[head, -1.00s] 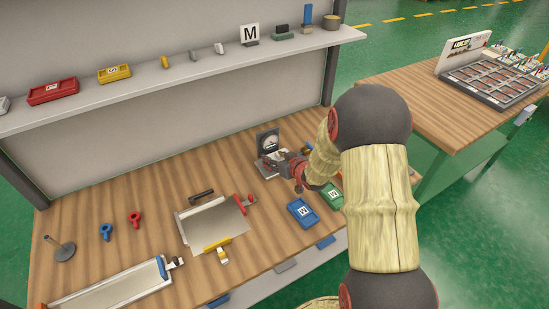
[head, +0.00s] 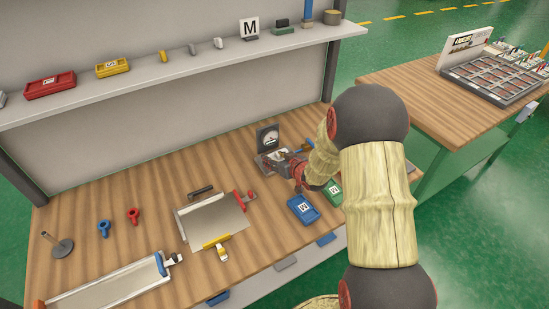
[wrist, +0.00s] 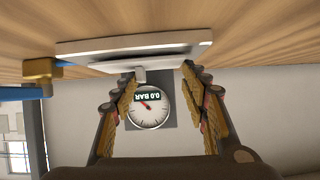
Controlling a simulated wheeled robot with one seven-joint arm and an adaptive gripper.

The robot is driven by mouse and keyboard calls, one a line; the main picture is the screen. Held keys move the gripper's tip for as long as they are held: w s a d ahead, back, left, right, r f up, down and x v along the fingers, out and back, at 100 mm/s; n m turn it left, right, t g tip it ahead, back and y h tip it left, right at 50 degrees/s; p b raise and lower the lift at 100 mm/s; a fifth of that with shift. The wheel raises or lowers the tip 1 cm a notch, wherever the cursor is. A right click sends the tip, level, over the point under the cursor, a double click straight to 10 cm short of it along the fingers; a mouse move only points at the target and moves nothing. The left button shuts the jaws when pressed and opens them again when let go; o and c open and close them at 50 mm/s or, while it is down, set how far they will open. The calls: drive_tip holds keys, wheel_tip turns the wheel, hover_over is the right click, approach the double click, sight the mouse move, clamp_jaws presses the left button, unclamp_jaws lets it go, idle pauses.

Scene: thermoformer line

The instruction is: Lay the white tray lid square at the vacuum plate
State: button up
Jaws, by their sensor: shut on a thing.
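The vacuum plate (head: 266,160) is a grey block on the bench, with a dial gauge (head: 267,137) standing behind it. In the wrist view, which is upside down, the vacuum plate (wrist: 80,48) lies across the top and the gauge (wrist: 148,108) reads 0.0 BAR. My gripper (wrist: 160,76) has a finger on each side, its tips close to the plate. A pale flat piece (wrist: 165,64), apparently the white tray lid, shows between the fingertips at the plate. In the head view my gripper (head: 287,156) is over the plate and mostly hides the lid. I cannot tell whether the lid lies square.
A blue valve handle (wrist: 22,93) with a brass fitting (wrist: 43,70) is beside the plate. Blue (head: 303,209) and green (head: 333,191) boxes lie in front. A metal sheet with red and yellow clamps (head: 213,222) is to the left. The bench between is clear.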

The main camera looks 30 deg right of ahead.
drive_tip(key=shift+f, duration=0.15)
drive_tip(key=o, duration=0.9)
drive_tip(key=shift+o, duration=0.2)
drive_tip(key=v, duration=1.2)
